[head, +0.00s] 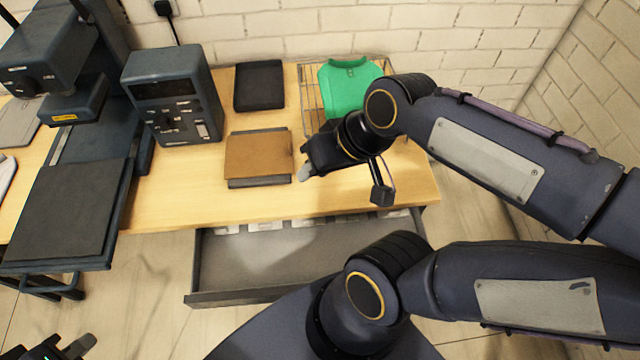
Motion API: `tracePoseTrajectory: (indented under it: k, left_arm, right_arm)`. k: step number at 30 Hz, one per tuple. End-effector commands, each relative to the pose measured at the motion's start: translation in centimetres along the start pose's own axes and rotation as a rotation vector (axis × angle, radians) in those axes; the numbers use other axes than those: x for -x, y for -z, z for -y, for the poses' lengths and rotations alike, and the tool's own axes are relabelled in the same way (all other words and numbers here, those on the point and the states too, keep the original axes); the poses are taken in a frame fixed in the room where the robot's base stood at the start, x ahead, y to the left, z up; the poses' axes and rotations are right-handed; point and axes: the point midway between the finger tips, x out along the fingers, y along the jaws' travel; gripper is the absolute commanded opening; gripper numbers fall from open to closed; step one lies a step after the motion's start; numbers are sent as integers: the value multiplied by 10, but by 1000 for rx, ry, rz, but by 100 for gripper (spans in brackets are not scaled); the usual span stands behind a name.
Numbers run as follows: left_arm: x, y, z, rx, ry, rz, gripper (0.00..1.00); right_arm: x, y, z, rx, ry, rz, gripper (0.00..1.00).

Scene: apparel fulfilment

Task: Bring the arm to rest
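My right arm comes in from the right and reaches over the wooden table. Its black gripper (304,165) hangs above the table, just right of a brown flat piece. One pale fingertip shows; the other finger is not clear, so its opening cannot be told. No held object shows there. My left gripper (66,349) shows only as dark finger parts at the bottom left edge, low over the floor and apart from the table. The frame cuts it off, so its opening cannot be told, and no object shows in it.
The table (190,205) holds a green garment (346,88) on a wire rack, a black tray (259,86), a brown board (257,154) and a dark control box (173,95). A press (68,210) stands left. An open drawer (290,268) juts out below the tabletop.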

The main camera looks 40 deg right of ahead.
Motion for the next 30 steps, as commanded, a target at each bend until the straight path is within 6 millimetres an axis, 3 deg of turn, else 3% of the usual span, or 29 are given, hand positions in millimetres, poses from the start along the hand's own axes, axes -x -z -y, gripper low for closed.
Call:
tracePoseTrajectory:
  k: [3,6,30]
  left_arm:
    - [0,0,0,0,0,0,0]
    - [0,0,0,0,0,0,0]
    - [-2,-1,1,0,0,0,0]
  right_arm:
    - [0,-24,6,30,38,-39,27]
    - [-1,-32,9,44,51,-50,27]
    - [-4,-34,8,44,53,-51,27]
